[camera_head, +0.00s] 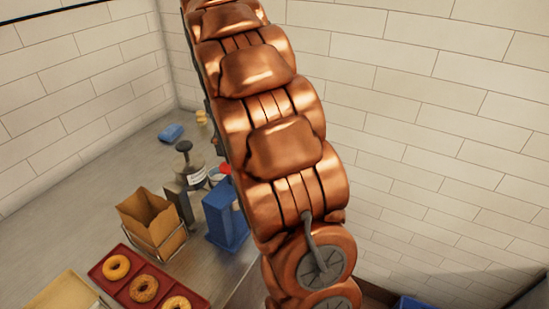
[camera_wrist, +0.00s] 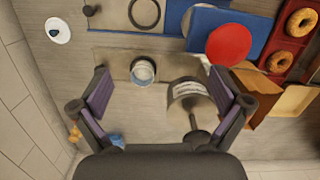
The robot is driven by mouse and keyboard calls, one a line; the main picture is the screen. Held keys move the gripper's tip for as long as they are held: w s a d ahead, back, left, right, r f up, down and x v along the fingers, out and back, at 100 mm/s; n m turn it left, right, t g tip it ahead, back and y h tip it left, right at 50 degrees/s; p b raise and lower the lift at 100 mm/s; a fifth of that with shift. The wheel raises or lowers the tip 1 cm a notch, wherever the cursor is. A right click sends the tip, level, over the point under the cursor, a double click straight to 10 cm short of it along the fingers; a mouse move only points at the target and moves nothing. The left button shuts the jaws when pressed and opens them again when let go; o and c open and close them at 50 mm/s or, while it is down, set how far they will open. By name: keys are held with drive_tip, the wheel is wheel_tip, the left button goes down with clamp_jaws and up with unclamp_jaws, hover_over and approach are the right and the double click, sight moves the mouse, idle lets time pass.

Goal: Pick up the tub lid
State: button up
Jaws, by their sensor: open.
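A flat red disc (camera_wrist: 228,45), which looks like the tub lid, lies over the edge of a blue item in the wrist view; a bit of red (camera_head: 225,168) shows beside my arm in the head view. A small round tub (camera_wrist: 143,71) with a pale top and blue band stands between my fingers' directions, below them. My gripper (camera_wrist: 160,88) is open and empty above the counter, with its purple pads wide apart. The red disc is beyond the right fingertip. My arm hides the gripper in the head view.
A labelled pump bottle (camera_wrist: 190,100) stands close to the right finger. A paper bag in a wire holder (camera_head: 150,222), a blue box (camera_head: 226,215) and a red tray of bagels (camera_head: 122,285) crowd the counter. A white round piece (camera_wrist: 57,30) lies at upper left.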

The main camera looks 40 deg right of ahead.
drive_tip(key=w+d+f+n+b, duration=0.1)
drive_tip(key=w+d+f+n, duration=0.1)
drive_tip(key=d, duration=0.6)
drive_tip(key=w+d+f+n+b, duration=0.1)
drive_tip(key=w+d+f+n, duration=0.2)
drive_tip(key=d+f, duration=0.4)
drive_tip(key=w+d+f+n+t+b, duration=0.1)
drive_tip(key=w+d+f, duration=0.3)
drive_tip(key=d, duration=0.6)
drive_tip(key=shift+w+d+f+n+y, duration=0.3)
drive_tip(key=shift+d+f+n, duration=0.1)
drive_tip(key=shift+f+n, duration=0.35)
drive_tip(key=shift+f, duration=1.25)
drive_tip(key=shift+s+f+p, duration=0.1)
drive_tip(key=shift+f+p, duration=0.1)
drive_tip(key=shift+p, duration=0.1)
drive_tip(key=shift+a+f+p, duration=0.25)
drive_tip(key=shift+f+p, duration=0.35)
drive_tip(key=shift+f, duration=0.2)
drive_tip(key=shift+f+p, duration=0.55)
drive_tip(key=shift+f, duration=1.05)
drive_tip(key=c, duration=1)
